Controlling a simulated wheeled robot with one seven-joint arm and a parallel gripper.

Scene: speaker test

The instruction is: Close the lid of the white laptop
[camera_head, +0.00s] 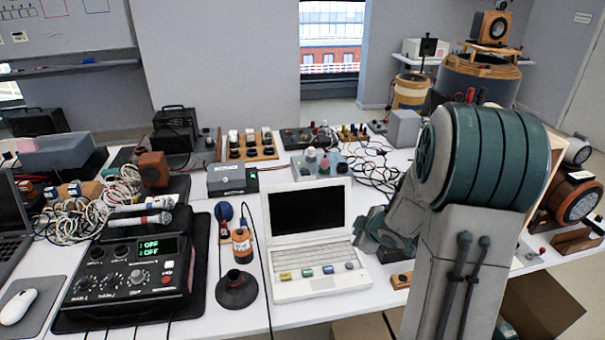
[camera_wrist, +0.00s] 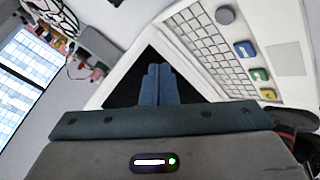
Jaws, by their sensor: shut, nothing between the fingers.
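The white laptop (camera_head: 291,290) stands open on the white table, its lid upright with a dark screen (camera_head: 306,211). Its keyboard (camera_head: 312,257) faces the front. In the wrist view the keyboard (camera_wrist: 205,40) lies at upper right and the dark screen (camera_wrist: 128,88) at the middle left. My gripper (camera_wrist: 158,70) is shut and empty, its two fingers together in front of the dark screen in that view. In the head view my gripper (camera_head: 368,232) is at the laptop's right side, partly hidden by my arm. I cannot tell whether the fingers touch the lid.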

